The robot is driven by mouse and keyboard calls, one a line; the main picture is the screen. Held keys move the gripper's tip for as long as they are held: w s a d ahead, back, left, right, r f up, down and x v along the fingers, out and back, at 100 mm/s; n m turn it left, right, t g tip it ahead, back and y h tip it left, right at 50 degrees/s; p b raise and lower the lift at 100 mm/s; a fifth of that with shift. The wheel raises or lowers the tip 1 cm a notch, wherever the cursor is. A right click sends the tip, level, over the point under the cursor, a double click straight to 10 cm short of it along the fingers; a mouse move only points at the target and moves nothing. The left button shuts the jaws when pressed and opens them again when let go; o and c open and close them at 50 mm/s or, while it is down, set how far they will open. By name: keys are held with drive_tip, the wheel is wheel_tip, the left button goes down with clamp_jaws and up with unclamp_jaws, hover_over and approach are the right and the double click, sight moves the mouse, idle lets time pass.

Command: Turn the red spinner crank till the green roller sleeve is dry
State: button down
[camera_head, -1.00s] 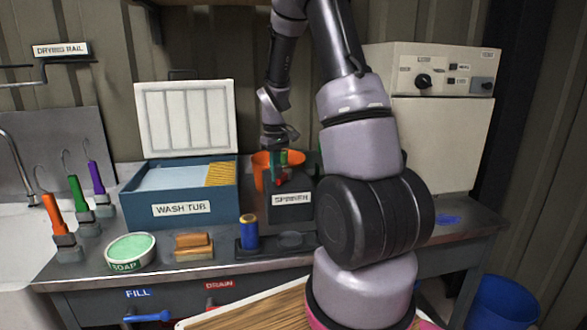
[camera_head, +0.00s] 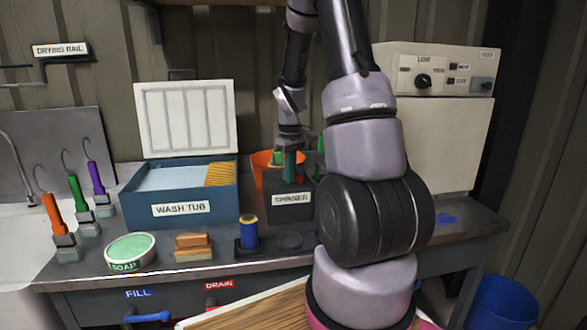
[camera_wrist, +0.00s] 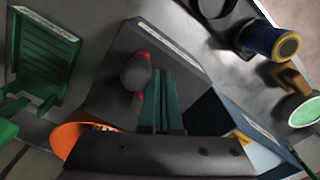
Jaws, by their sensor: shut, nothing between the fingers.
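The spinner (camera_head: 291,205) is a dark labelled box on the bench, right of the wash tub; its dark body (camera_wrist: 185,50) fills the middle of the wrist view. My gripper (camera_wrist: 164,85) has its teal fingers shut together and empty, over the spinner; it also shows in the head view (camera_head: 290,170). The red crank (camera_wrist: 143,55) shows only as small red parts around a dark rounded knob (camera_wrist: 135,72), just beside the fingers. I cannot tell if they touch. A green piece (camera_head: 277,157), probably the roller sleeve, shows left of the fingers. Its wetness cannot be seen.
An orange bucket (camera_head: 262,163) stands close behind the spinner. The blue wash tub (camera_head: 135,205) is to its left. In front are a blue roller (camera_head: 249,232), a brush (camera_head: 193,243) and a soap dish (camera_head: 131,250). A green rack (camera_wrist: 42,55) stands beside the spinner.

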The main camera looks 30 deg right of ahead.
wheel_tip(320, 180, up, 10)
idle(1.1)
drive_tip(key=s+a+r+m+t+y, duration=0.1)
drive_tip(key=s+a+r+m+t, duration=0.2)
drive_tip(key=s+a+r, duration=0.3)
drive_tip(key=s+a+r+m+t+y, duration=0.1)
drive_tip(key=s+a+r+m+t, duration=0.3)
drive_tip(key=s+a+r, duration=0.3)
drive_tip(key=s+r, duration=0.3)
drive_tip(key=s, duration=0.3)
drive_tip(key=shift+s+a+r, duration=0.25)
drive_tip(key=shift+s, duration=0.05)
